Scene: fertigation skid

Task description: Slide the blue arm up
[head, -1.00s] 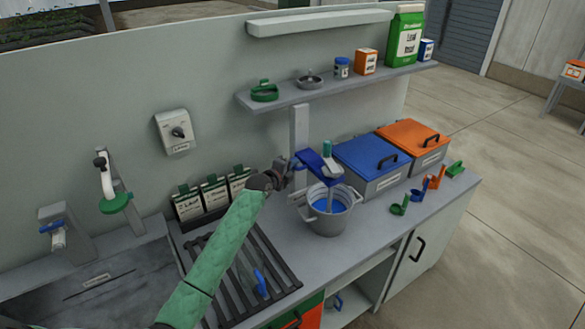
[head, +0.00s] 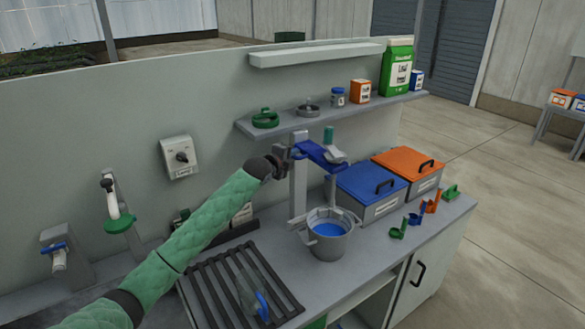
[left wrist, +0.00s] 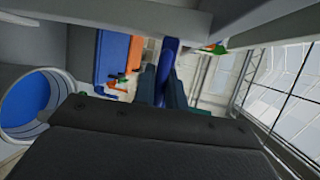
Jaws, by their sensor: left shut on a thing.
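The blue arm (head: 318,154) sticks out from the grey upright post (head: 299,190) and carries a mixer with a green top (head: 328,134) and a grey shaft (head: 331,190). The arm is well above the grey bucket (head: 333,246), which holds blue liquid. The shaft points down at the bucket; whether its lower end is still inside is unclear. My left gripper (head: 288,157) is shut on the blue arm near the post. In the left wrist view the blue arm (left wrist: 171,52) runs between the fingers (left wrist: 163,88). My right gripper is not in view.
A shelf (head: 290,122) with jars and boxes sits above and behind the arm. A blue-lidded bin (head: 371,186) and an orange-lidded bin (head: 408,166) stand right of the bucket. A slatted rack (head: 235,285) lies below my left arm.

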